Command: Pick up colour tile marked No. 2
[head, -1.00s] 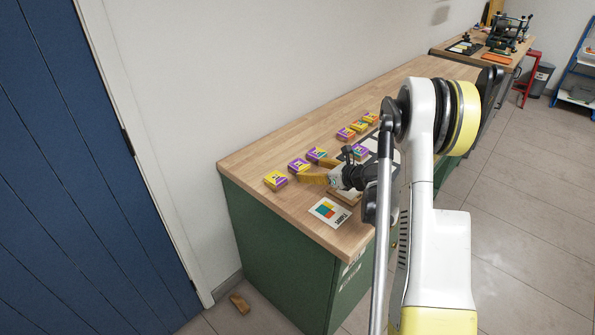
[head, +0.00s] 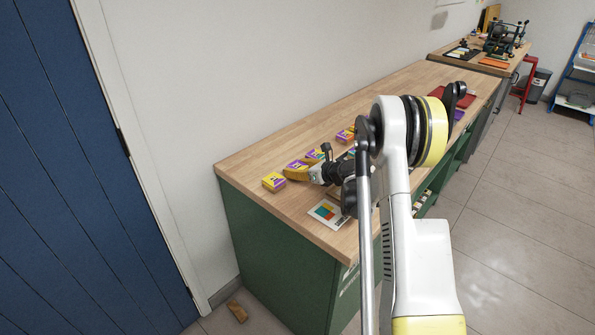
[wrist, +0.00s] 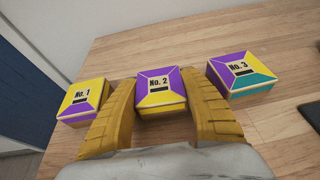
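The colour tile marked No. 2 (wrist: 161,93), purple and yellow, lies flat on the wooden bench top. My gripper (wrist: 162,92) is open, with one yellow finger on each side of this tile in the wrist view. Whether either finger touches it I cannot tell. In the head view my gripper (head: 297,173) reaches over the row of tiles, and its fingers partly hide tile No. 2.
Tile No. 1 (wrist: 83,102) lies close to the left finger and tile No. 3 (wrist: 240,73) close to the right finger. A card with coloured squares (head: 326,213) lies near the bench's front edge. The bench top (head: 239,163) behind the tiles is clear.

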